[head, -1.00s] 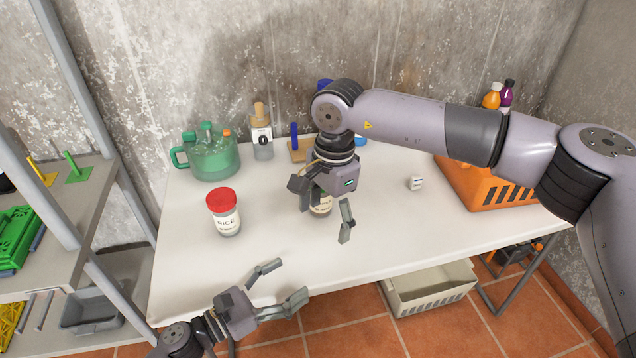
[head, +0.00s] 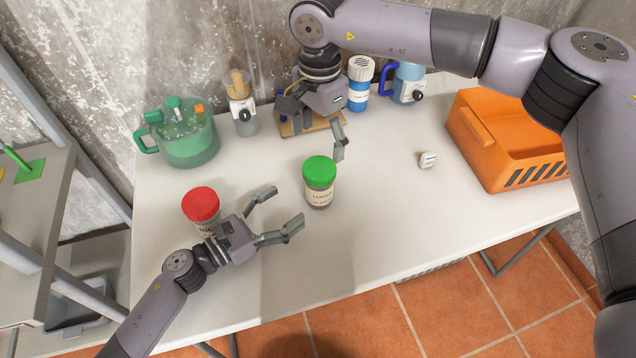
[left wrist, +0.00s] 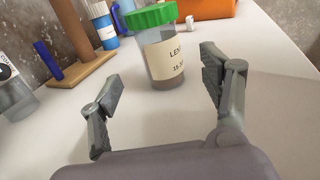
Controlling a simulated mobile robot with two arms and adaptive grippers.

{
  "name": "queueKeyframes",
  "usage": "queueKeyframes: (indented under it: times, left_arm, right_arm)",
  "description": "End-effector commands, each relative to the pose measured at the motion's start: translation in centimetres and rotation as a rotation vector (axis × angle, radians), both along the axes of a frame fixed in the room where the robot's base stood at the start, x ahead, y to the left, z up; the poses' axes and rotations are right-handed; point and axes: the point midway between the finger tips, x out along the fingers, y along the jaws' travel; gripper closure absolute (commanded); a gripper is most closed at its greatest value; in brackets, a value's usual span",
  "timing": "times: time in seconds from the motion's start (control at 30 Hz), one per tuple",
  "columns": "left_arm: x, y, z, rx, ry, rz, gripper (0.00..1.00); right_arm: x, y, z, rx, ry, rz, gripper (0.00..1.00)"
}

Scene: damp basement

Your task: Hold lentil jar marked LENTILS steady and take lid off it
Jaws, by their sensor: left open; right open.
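The lentil jar (head: 319,191) stands upright on the white table, with its green lid (head: 319,169) on. In the left wrist view the jar (left wrist: 168,62) is ahead, between and beyond the fingertips, with part of its label readable and its green lid (left wrist: 151,15) at the top edge. My left gripper (head: 284,210) is open and empty, low over the table to the left of the jar, pointing at it. My right gripper (head: 309,128) is open and empty, above and behind the jar; one finger hangs close to the lid in the picture.
A red-lidded jar (head: 201,207) stands right behind my left gripper, partly hidden by it. A green pitcher (head: 190,138), bottles and a wooden stand (head: 290,130) line the back. A small white box (head: 428,160) and orange crate (head: 500,140) are to the right. The front table is clear.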

Motion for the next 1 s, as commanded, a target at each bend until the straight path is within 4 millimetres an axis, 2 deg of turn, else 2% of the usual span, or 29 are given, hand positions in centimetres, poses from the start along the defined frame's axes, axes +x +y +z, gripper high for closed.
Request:
queueKeyframes:
  times: [0.3, 0.5, 0.7, 1.0]
  left_arm:
    - [4.0, -4.8, 0.2, -0.002, -0.003, 0.000, 0.29]
    - [5.7, -6.9, 0.1, -0.002, -0.002, 0.001, 0.29]
    - [6.4, -7.9, 0.1, 0.000, -0.001, -0.001, 0.29]
    - [6.5, -7.9, 0.1, 0.000, -0.001, 0.000, 0.31]
  right_arm:
    - [0.0, 0.0, 0.0, 0.000, 0.000, 0.000, 0.24]
    - [0.0, 0.0, 0.0, 0.000, 0.000, 0.000, 0.24]
    - [0.0, 0.0, 0.0, 0.000, 0.000, 0.000, 0.24]
    - [0.0, 0.0, 0.0, 0.000, 0.000, 0.000, 0.24]
